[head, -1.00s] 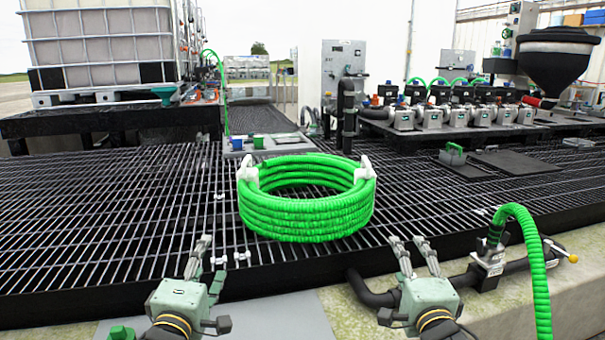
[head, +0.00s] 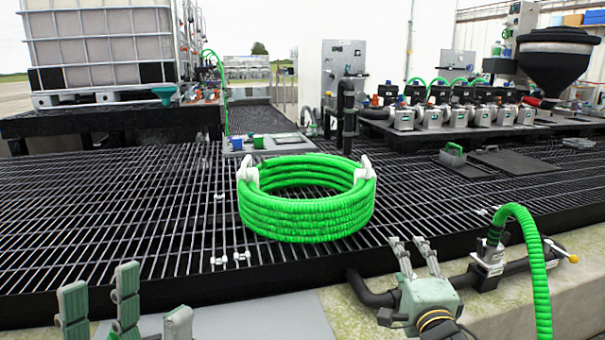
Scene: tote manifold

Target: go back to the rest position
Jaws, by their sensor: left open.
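My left gripper (head: 100,297) is at the lower left corner, close to the camera, with its grey-green finger pads spread apart and nothing between them. Its palm is cut off by the bottom edge. My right gripper (head: 412,245) is at the lower middle right, in front of the black grating's front edge. Its two fingers point away from me, stand apart and hold nothing. A coiled green hose (head: 306,218) with white end fittings lies on the grating (head: 120,215), beyond and between both grippers, touching neither.
A green hose (head: 540,285) arches up from a pipe fitting just right of my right gripper. A black pipe (head: 375,294) runs beside that gripper. The left grating is mostly clear.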

